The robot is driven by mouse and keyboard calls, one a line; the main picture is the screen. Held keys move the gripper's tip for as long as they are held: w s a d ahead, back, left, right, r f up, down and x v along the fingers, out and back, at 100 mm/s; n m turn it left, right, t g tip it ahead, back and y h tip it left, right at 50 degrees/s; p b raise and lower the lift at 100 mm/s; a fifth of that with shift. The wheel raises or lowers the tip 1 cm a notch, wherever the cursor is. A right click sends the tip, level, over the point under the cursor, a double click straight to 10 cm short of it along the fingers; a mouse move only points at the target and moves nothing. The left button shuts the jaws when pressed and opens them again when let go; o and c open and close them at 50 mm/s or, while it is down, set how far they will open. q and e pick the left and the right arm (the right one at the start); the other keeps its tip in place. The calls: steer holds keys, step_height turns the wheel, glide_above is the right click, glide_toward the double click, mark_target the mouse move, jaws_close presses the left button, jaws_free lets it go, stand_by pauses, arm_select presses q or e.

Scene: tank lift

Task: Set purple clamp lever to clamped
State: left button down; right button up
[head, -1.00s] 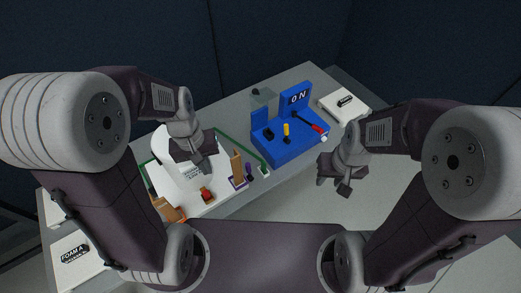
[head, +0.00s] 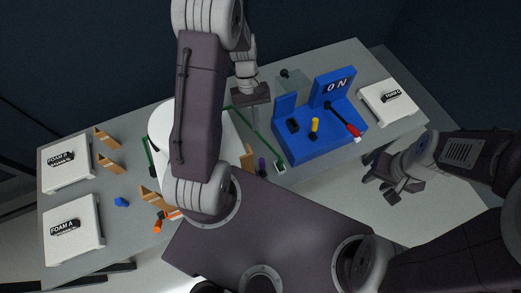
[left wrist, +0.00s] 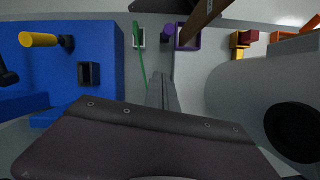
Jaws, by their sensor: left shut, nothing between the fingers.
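The purple clamp lever (head: 262,165) stands beside a tan wooden piece (head: 248,158), partly screened by my left arm in the head view. In the left wrist view the purple lever (left wrist: 167,33) is near the top middle, beside a purple square frame (left wrist: 188,43) and a brown board (left wrist: 202,18). My left gripper (left wrist: 160,82) is shut and empty; its fingers point towards the lever, apart from it in the picture. In the head view its body (head: 250,95) is behind the lever. My right gripper (head: 382,188) looks open and empty, off the table's front edge.
A blue box (head: 310,143) with yellow and red-tipped levers stands right of the purple lever. A green strip (head: 262,143) runs between them. A white tank (head: 160,125) is mostly behind my left arm. White foam blocks (head: 75,225) lie at the table's ends.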

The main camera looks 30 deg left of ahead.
mark_target(262, 166)
arm_select(q)
steer(key=s+d+f+b, duration=0.1)
steer(key=s+d+f, duration=0.3)
steer(key=f, duration=0.3)
steer(key=shift+s+d+f+b, duration=0.3)
steer(key=shift+s+b, duration=0.05)
steer(key=shift+s, duration=0.45)
steer(key=shift+s+d+r+p, duration=0.25)
steer(key=shift+s+d+p, duration=0.1)
steer(key=shift+s+d, duration=0.2)
steer(key=shift+w, duration=0.1)
